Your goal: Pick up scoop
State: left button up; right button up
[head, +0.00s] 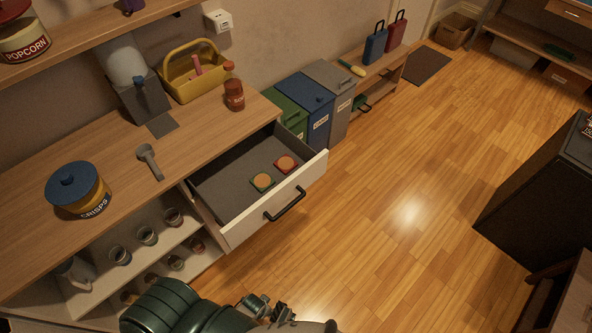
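A grey scoop (149,160) lies on the wooden counter (190,140), its round head toward the back and its handle pointing to the front. It is between the crisps jar (77,188) and a grey dispenser (140,90). Nothing touches it. One of my arms shows at the bottom edge, and what looks like my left gripper (268,308) is there, low and well away from the scoop. Its fingers are small and partly cut off, so its opening is unclear. My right gripper is not in view.
An open drawer (240,222) with two small burger-like items juts out below the counter. Shelves with several cups (147,236) are under the counter. A yellow basket (193,75) and a red-brown jar (234,95) stand behind.

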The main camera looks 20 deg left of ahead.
aim_at(146, 152)
jog(key=u, duration=2.1)
